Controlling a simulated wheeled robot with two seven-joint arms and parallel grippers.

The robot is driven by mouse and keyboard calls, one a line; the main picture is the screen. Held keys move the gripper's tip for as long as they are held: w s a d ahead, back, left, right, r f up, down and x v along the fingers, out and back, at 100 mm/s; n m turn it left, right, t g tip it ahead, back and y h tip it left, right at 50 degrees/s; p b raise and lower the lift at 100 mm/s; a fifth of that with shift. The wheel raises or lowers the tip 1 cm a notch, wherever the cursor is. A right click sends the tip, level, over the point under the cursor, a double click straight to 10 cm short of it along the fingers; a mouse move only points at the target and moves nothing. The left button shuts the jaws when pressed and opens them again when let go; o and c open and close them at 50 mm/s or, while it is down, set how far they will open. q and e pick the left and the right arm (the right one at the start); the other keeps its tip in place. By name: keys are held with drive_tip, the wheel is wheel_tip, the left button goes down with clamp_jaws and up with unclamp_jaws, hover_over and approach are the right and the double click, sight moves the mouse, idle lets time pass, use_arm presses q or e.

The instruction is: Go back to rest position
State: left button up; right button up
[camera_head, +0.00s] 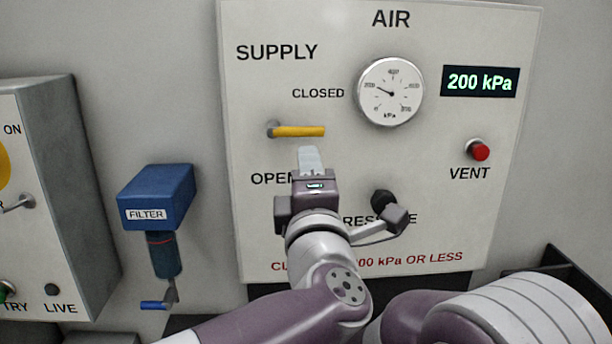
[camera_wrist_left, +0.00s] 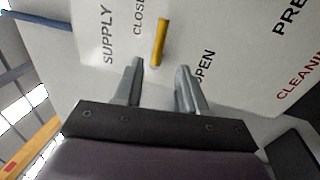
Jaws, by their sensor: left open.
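My left gripper (camera_head: 311,158) is in front of the AIR panel (camera_head: 440,30), just below the yellow supply handle (camera_head: 300,131). In the left wrist view its two grey fingers (camera_wrist_left: 160,82) stand apart with nothing between them. The yellow handle lies level beneath the CLOSED label in the head view. In the left wrist view the handle (camera_wrist_left: 159,42) shows beyond the fingertips, with a visible gap. My right gripper is out of view; purple and white arm links fill the bottom right of the head view.
A red VENT button (camera_head: 480,150), a round gauge (camera_head: 390,92) and a display (camera_head: 480,82) reading 200 kPa are on the panel. A black knob (camera_head: 383,198) is close to my left wrist. A blue filter (camera_head: 157,195) and a grey box (camera_head: 75,200) stand at left.

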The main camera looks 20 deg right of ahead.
use_arm(q)
drive_tip(key=w+a+f+m+g+p, duration=0.1)
drive_tip(key=w+a+f+m+g, duration=0.1)
drive_tip(key=w+a+f+m, duration=0.3)
drive_tip(key=w+a+f+m+g+p, duration=0.1)
drive_tip(key=w+a+f+m+g, duration=0.2)
drive_tip(key=f, duration=0.4)
drive_tip(key=s+a+f+m+g+y+p, duration=0.1)
drive_tip(key=s+a+f+m+g, duration=0.1)
drive_tip(key=a+f, duration=0.45)
drive_tip(key=s+a+f+m+g+y, duration=0.1)
drive_tip(key=a+f+m+g, duration=0.2)
drive_tip(key=a+f, duration=0.35)
drive_tip(key=s+a+f+m+g+y, duration=0.1)
drive_tip(key=s+a+f+g, duration=0.3)
drive_tip(key=s, duration=0.5)
drive_tip(key=s+a+f+m+g+y+p, duration=0.1)
drive_tip(key=s+a+f+g+y, duration=0.1)
drive_tip(key=s+a+f+g, duration=0.2)
drive_tip(key=s+a+f, duration=0.3)
drive_tip(key=s+a, duration=0.1)
drive_tip(key=a, duration=0.3)
drive_tip(key=shift+s+f+y, duration=0.3)
drive_tip(key=shift+s+f, duration=0.05)
drive_tip(key=shift+f, duration=0.05)
drive_tip(key=shift+w+d, duration=0.1)
drive_tip(key=shift+d, duration=0.05)
